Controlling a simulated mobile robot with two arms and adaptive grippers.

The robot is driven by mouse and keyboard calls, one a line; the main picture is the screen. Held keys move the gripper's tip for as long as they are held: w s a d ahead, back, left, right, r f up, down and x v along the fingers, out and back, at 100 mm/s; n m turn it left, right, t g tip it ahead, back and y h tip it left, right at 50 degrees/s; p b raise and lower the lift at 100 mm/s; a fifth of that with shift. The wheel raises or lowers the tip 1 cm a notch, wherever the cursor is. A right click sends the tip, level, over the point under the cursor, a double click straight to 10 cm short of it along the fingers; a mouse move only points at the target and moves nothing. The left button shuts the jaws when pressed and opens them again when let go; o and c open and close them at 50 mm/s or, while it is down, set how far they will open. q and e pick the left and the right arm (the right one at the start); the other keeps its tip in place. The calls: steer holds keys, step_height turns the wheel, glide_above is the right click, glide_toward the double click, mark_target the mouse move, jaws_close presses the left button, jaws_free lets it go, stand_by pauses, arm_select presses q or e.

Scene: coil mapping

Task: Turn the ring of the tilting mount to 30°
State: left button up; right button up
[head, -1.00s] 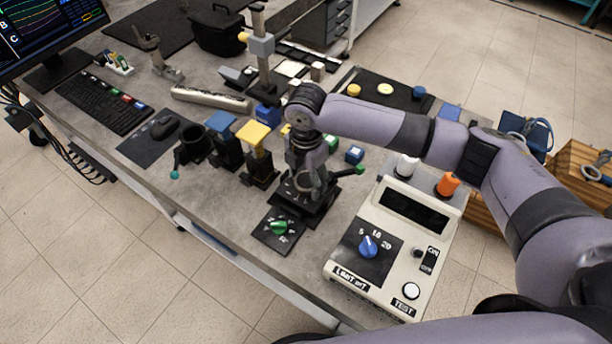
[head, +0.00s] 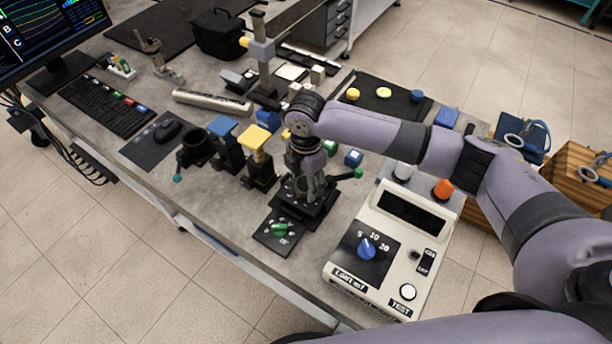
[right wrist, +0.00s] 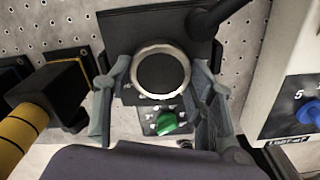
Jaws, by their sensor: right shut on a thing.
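The tilting mount (head: 318,214) is a dark block on the front part of the bench, with a green-tipped lever (head: 358,173) sticking out to the right. My right gripper (head: 309,190) points down over it. In the right wrist view, its fingers (right wrist: 161,78) stand on both sides of the mount's pale ring (right wrist: 162,49), which surrounds a dark round centre, and it is shut on the ring. A green knob on a marked plate (head: 280,230) sits in front; it also shows in the right wrist view (right wrist: 166,122). The ring's angle cannot be read. My left gripper is out of view.
A beige tester (head: 340,262) with a blue knob stands close to the right. Yellow-topped (head: 255,138) and blue-topped (head: 222,126) stands and a black cup (head: 194,148) are to the left. A post stand (head: 262,50) rises behind. The bench's front edge is near.

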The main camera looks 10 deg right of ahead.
steer(key=m+p, duration=0.1)
steer(key=p, duration=0.1)
steer(key=m+p, duration=0.4)
steer(key=shift+r, duration=0.3)
steer(key=m+p, duration=0.2)
steer(key=m, duration=0.1)
steer(key=shift+f+p, duration=0.1)
steer(key=shift+p, duration=0.3)
steer(key=shift+w+f+m+p, duration=0.1)
steer(key=shift+m+p, duration=0.6)
steer(key=shift+m, duration=0.5)
steer(key=o, duration=1.1)
steer(key=shift+o, duration=0.2)
step_height(320, 180, up, 12)
